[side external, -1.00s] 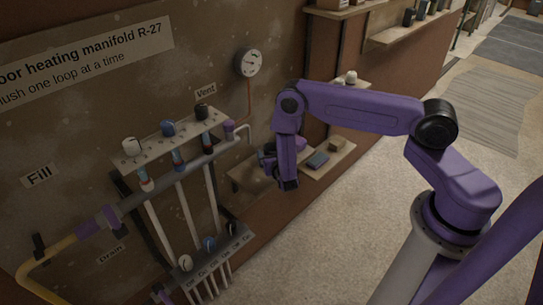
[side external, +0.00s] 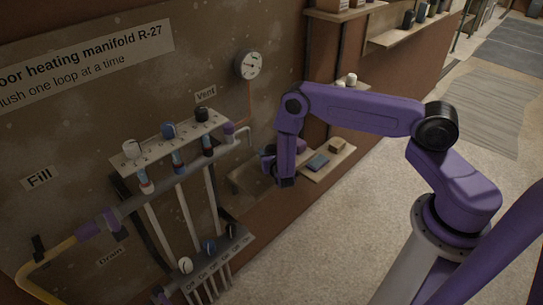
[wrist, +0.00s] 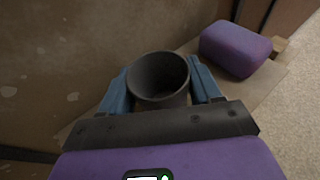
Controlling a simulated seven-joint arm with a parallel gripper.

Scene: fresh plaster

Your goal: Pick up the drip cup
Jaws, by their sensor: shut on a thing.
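The drip cup (wrist: 160,98) is a dark grey round cup, upright and open at the top in the wrist view. My gripper (wrist: 158,72) has its two blue fingers on either side of it and is shut on it. The cup's base is hidden, so I cannot tell whether it touches the shelf. In the side external view my gripper (side external: 268,160) is low by the wall, over the left part of the low shelf. The cup cannot be made out there.
The low shelf (side external: 247,184) also bears a blue-grey block (side external: 318,162) and a tan block (side external: 337,146) to the right of my gripper. The manifold with its pipes (side external: 180,177) stands on the wall to the left. A gauge (side external: 249,65) hangs above.

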